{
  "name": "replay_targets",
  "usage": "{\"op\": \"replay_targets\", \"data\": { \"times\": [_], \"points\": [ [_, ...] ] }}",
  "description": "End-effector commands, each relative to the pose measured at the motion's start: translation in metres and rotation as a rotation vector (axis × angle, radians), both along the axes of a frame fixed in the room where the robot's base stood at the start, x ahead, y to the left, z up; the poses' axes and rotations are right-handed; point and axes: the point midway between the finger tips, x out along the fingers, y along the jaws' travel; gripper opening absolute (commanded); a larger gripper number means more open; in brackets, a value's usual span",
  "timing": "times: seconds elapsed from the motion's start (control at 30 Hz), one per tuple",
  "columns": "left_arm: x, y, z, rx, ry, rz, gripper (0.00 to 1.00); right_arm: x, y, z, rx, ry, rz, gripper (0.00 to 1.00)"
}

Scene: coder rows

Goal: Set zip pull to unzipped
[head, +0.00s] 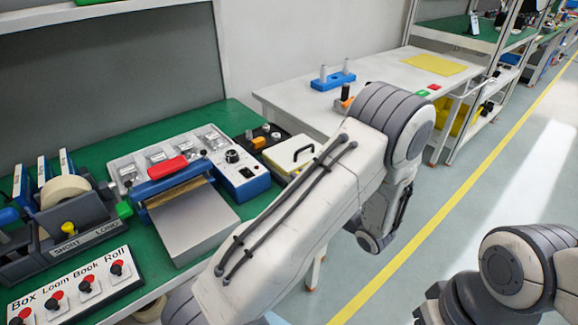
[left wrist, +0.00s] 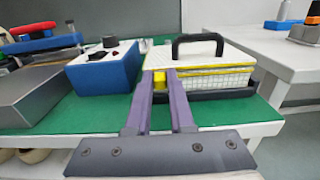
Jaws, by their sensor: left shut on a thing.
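The white case (head: 283,156) with a black handle lies on the green bench top, partly hidden behind my left arm in the head view. In the left wrist view the case (left wrist: 215,82) shows a yellow zip line around its side, with a grid-patterned lower wall. The yellow zip pull (left wrist: 159,80) is at the case's front left corner. My left gripper (left wrist: 160,73) has its purple fingers shut on the zip pull, one on each side. In the head view my arm hides the pull and the fingertips. My right gripper is not in view; only parts of that arm show.
A blue control box (left wrist: 103,70) with a black knob stands left of the case. A sealer with a grey plate (head: 193,222), a tape dispenser (head: 68,212) and a labelled switch panel (head: 75,290) fill the bench's left. A white table (head: 385,85) stands beyond.

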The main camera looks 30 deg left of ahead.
Motion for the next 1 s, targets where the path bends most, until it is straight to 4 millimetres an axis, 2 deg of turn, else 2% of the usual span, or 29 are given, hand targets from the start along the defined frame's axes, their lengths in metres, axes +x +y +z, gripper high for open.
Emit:
{"op": "replay_targets", "data": {
  "times": [0.33,0.37,0.4,0.43,0.77,0.87,1.0],
  "points": [
    [-0.002,-0.003,-0.001,0.000,0.003,-0.002,0.00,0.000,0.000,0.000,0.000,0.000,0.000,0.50],
    [-0.002,-0.002,-0.001,0.000,0.003,-0.002,0.32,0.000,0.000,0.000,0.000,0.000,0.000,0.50],
    [-0.002,-0.002,-0.001,0.000,0.003,-0.002,0.48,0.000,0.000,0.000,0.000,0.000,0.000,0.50],
    [-0.002,-0.002,-0.001,0.000,0.003,-0.002,0.50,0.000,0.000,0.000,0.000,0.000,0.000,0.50],
    [-0.002,-0.005,0.000,0.000,0.001,-0.006,0.50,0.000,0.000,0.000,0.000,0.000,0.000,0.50],
    [-0.004,-0.014,0.000,0.000,0.001,-0.008,0.50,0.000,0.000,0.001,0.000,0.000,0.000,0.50],
    [-0.011,-0.038,0.000,0.001,0.000,-0.011,0.50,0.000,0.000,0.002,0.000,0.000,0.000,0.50]
  ]
}}
